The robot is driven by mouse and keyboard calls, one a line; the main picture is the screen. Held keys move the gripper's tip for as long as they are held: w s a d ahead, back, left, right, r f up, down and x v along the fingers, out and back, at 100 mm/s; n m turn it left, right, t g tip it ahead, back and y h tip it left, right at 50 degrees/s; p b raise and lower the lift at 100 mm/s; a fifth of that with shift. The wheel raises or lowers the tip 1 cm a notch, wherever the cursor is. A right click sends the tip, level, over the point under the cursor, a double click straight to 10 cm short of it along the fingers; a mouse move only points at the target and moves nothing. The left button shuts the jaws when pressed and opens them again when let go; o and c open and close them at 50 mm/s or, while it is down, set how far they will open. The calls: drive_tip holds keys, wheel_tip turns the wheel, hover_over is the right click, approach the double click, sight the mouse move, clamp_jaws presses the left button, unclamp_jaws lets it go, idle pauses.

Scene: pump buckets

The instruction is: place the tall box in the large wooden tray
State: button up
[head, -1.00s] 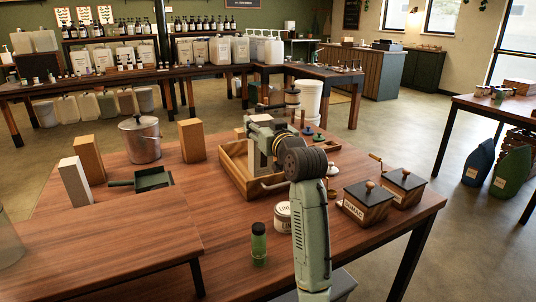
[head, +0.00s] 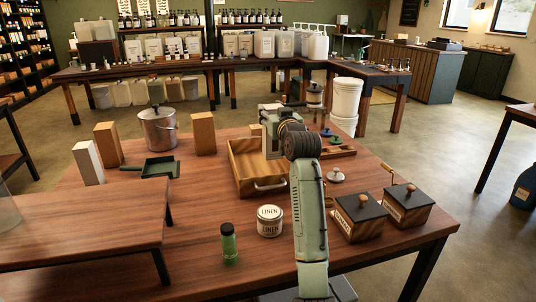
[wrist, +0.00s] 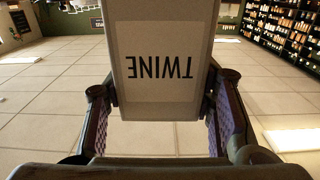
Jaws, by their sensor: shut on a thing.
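My gripper (head: 272,120) is shut on a pale tall box (head: 270,147). In the wrist view the box (wrist: 163,60) sits between both fingers, with the label "TWINE" upside down. In the head view the box is upright at the large wooden tray (head: 262,186), in front of its back right part. The tray has a metal handle on its near side. My arm and gripper hide part of the box and the tray's right side. I cannot tell whether the box's bottom touches the tray floor.
A white box (head: 88,163), two brown boxes (head: 108,145) (head: 203,133), a metal pot (head: 158,129) and a green dustpan-like tray (head: 160,167) stand left. A linen tin (head: 270,221), a green jar (head: 229,243) and two grinders (head: 358,212) (head: 403,205) are near my arm.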

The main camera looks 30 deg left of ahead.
sight(276, 146)
drive_tip(key=shift+w, duration=0.1)
drive_tip(key=shift+f+p, duration=1.1)
drive_tip(key=shift+f, duration=4)
drive_tip(key=o, duration=1.6)
